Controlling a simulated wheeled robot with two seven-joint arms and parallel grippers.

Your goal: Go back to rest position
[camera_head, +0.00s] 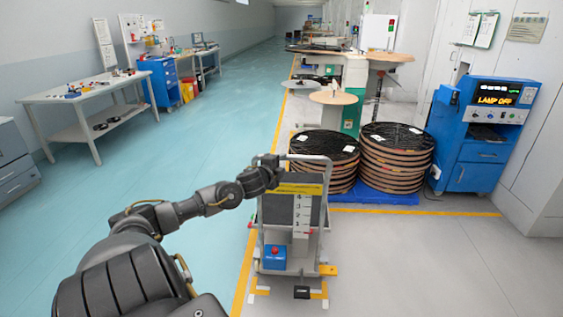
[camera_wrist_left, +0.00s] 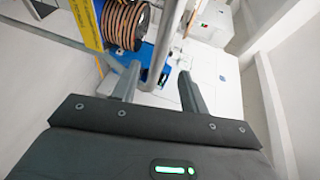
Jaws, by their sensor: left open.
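My left gripper (camera_head: 268,168) is at the upper left of a wheeled cart, by its grey tube handle (camera_head: 318,158). The cart has a dark panel (camera_head: 275,211), a yellow label strip and a white numbered scale (camera_head: 302,215). In the left wrist view my left gripper (camera_wrist_left: 157,82) is open. A grey tube (camera_wrist_left: 165,45) shows between its two fingers; I cannot tell whether they touch it. My right gripper is not in view.
Stacks of wound reels (camera_head: 395,158) stand on a blue base behind the cart. A blue cabinet (camera_head: 482,135) with a lit display stands right. A workbench (camera_head: 85,97) stands at the far left. The floor left and right of the cart is clear.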

